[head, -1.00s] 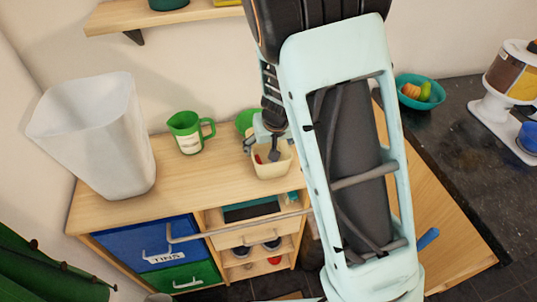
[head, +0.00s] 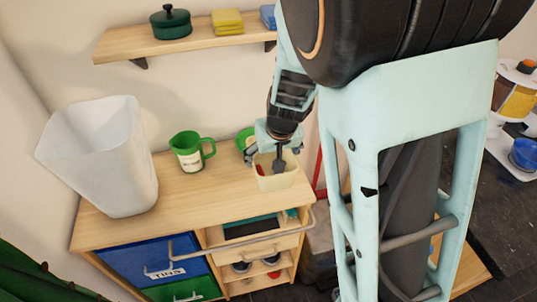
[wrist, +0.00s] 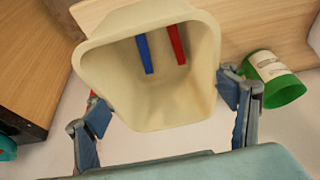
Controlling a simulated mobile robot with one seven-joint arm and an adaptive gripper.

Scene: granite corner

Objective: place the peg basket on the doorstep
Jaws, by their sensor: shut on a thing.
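The peg basket (head: 275,181) is a cream tapered tub near the front right edge of the wooden cabinet top. Its open mouth and inner wall fill the middle of the wrist view (wrist: 150,100), with a blue peg (wrist: 144,54) and a red peg (wrist: 177,45) inside. My gripper (head: 277,150) reaches down to the basket from above. In the wrist view its fingers (wrist: 166,103) are on opposite sides of the tub, shut on it. I cannot tell whether the basket's base touches the cabinet. I cannot make out the doorstep in any view.
The cabinet (head: 145,219) also bears a tall white bin (head: 100,160) and a green labelled mug (head: 188,152); a green item (head: 244,138) sits close behind the basket. A wall shelf (head: 185,40) is above. A dark counter (head: 510,215) lies at right, partly behind my arm.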

